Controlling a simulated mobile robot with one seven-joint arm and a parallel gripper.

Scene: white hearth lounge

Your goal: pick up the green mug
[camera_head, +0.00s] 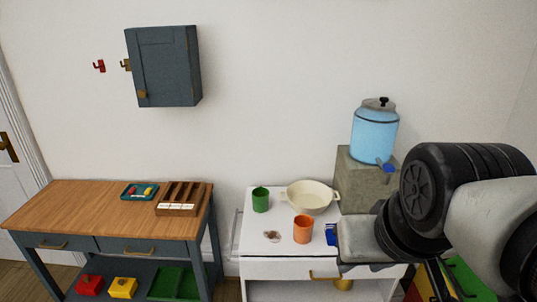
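The green mug (260,200) stands upright on the white table (254,238), near its back left corner. An orange cup (303,229) stands in front of it and to the right. My arm reaches in from the right side of the picture. Its end, a pale boxy part, hangs over the right part of the white table, well to the right of the green mug. The gripper's fingers cannot be made out clearly, so I cannot tell whether they are open or shut.
A cream basin (311,196) sits right of the mug. A small brownish item (272,236) lies in front. A blue dispenser (375,132) stands on a grey block (363,182). A wooden-topped bench (105,209) stands left, below a wall cabinet (164,66). The white table's front left is clear.

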